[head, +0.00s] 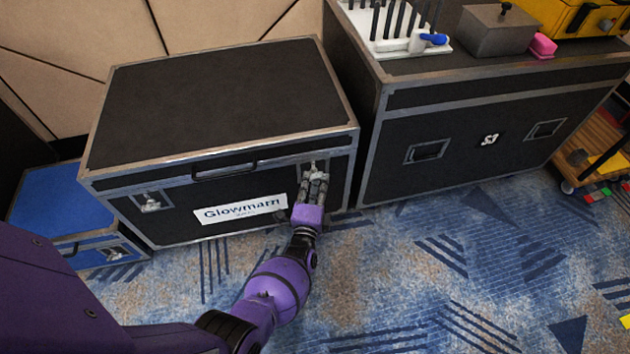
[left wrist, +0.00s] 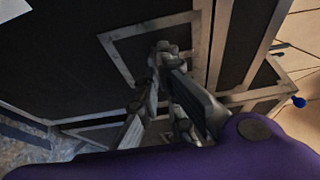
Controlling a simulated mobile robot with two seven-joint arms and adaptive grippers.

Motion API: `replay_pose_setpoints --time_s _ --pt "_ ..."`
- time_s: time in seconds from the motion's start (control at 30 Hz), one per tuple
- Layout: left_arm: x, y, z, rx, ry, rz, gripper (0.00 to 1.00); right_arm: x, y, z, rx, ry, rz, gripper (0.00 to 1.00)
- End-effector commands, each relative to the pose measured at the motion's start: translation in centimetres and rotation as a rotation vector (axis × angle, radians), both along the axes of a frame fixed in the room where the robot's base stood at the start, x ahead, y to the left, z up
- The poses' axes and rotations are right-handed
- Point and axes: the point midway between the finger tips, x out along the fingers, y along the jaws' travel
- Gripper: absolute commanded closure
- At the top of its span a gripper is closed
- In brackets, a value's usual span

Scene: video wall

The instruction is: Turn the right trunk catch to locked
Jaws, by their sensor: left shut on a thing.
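The black trunk (head: 215,95) with silver edging stands closed at the left in the head view, with a white "Glowmam" label on its front. Its left catch (head: 150,204) is a small metal piece in a recessed plate. Its right catch (head: 314,166) is mostly covered by my left gripper (head: 315,178), whose fingers are shut on it at the front face. In the left wrist view the gripper (left wrist: 165,60) closes on the catch inside a square metal frame (left wrist: 120,60). How far the catch is turned cannot be told. My right gripper is not in view.
A second black case (head: 450,150) stands to the right, with a white rack (head: 400,45), a grey box (head: 497,30) and a pink block (head: 542,45) on top. A blue case (head: 50,205) sits at the left. Patterned carpet in front is mostly clear.

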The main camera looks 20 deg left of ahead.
Motion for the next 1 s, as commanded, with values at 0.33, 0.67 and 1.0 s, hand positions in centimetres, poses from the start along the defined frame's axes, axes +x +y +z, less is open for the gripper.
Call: replay_pose_setpoints --time_s 0.33,0.67,1.0 --pt "0.0 -0.1 -0.1 0.006 0.005 -0.001 1.00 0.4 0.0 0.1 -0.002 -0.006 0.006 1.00" --pt "0.0 0.0 0.0 0.005 0.003 -0.001 0.76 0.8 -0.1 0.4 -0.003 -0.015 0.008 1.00" --pt "-1.6 -0.4 -0.2 0.002 0.005 0.000 0.76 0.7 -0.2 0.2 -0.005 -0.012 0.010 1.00"
